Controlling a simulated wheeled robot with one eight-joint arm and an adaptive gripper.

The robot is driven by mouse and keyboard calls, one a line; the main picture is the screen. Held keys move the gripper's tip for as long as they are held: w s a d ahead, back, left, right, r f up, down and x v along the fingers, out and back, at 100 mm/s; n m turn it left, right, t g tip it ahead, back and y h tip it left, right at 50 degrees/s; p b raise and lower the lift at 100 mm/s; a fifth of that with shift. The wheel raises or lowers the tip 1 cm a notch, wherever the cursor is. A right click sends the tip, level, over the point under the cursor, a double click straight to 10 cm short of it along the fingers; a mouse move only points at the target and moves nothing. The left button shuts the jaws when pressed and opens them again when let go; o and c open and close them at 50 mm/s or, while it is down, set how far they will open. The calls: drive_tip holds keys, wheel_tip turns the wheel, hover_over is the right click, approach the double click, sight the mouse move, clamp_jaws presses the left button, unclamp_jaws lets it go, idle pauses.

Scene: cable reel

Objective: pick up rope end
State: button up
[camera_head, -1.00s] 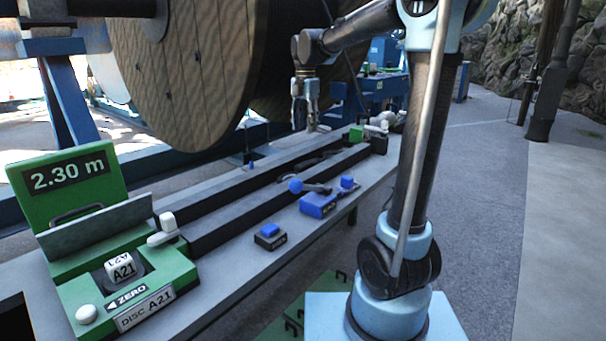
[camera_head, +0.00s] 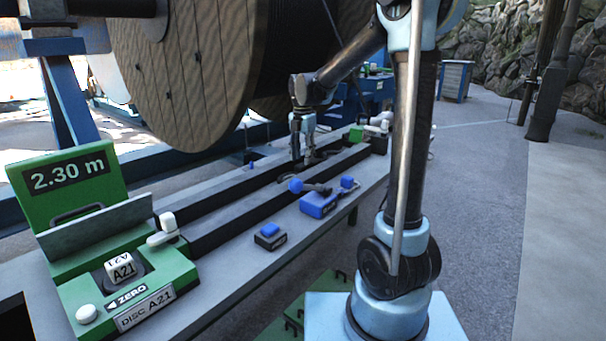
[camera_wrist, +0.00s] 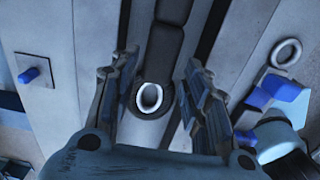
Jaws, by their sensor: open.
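The rope end shows in the wrist view as a dark end with a pale ring-shaped face (camera_wrist: 150,97). The dark rope (camera_wrist: 166,42) runs up the picture from it, lying in the bench channel. My gripper (camera_wrist: 158,68) is open, with one finger on each side of the rope end and a gap visible to both. In the head view my gripper (camera_head: 302,160) points down low over the channel, close to the dark rope (camera_head: 323,154). The rope end itself cannot be made out there.
The channel lies between dark rails (camera_head: 235,220) on a long grey bench (camera_head: 215,292). A blue device (camera_head: 319,205) and a small dark box with a blue button (camera_head: 270,237) stand in front. A green gauge (camera_head: 66,178) reads 2.30 m. A large wooden reel (camera_head: 185,75) stands behind.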

sight(303, 167)
drive_tip(key=shift+w+f, duration=0.15)
drive_tip(key=shift+f, duration=2.55)
clamp_jaws()
